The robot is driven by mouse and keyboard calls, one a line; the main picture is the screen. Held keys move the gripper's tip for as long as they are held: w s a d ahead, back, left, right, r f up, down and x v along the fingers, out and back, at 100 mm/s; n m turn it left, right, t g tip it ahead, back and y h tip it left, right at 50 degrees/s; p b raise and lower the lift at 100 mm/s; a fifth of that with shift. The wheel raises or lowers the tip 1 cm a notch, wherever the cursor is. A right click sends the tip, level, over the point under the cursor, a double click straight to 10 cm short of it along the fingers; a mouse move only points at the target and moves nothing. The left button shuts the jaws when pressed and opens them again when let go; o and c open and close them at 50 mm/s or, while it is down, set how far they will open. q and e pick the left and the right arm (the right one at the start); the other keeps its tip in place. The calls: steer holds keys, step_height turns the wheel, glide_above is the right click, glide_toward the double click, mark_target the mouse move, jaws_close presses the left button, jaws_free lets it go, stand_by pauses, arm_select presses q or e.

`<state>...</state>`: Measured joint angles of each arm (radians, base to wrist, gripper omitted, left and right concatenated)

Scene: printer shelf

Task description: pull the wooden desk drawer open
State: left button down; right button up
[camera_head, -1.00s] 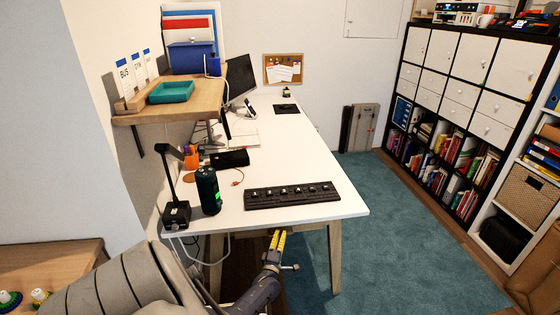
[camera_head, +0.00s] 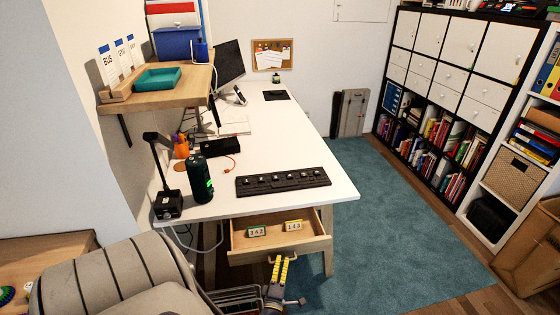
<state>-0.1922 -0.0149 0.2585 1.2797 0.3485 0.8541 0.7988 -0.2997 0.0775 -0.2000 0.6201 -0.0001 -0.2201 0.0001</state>
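The wooden desk drawer (camera_head: 245,257) stands pulled out from under the front edge of the white desk (camera_head: 240,209). My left gripper (camera_head: 280,262) is in front of the drawer face. Its two yellow-striped fingers are close together at the drawer's handle (camera_head: 294,258) and look shut on it. The exact contact is small and partly hidden by the fingers. My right gripper is not in view.
A grey ribbed chair (camera_head: 120,280) stands at the lower left, close to my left arm. On the desk are a dark keypad (camera_head: 283,181), a black-green cylinder (camera_head: 200,180) and a lamp (camera_head: 167,205). Teal carpet (camera_head: 400,245) lies clear to the right.

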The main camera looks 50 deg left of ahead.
arm_select(q)
steer(key=shift+s+d+r, duration=0.1)
steer(key=shift+s+d, duration=0.1)
steer(key=shift+d, duration=0.5)
steer(key=c, duration=1.8)
jaws_free()
steer(key=shift+s, duration=0.1)
steer(key=v, duration=1.2)
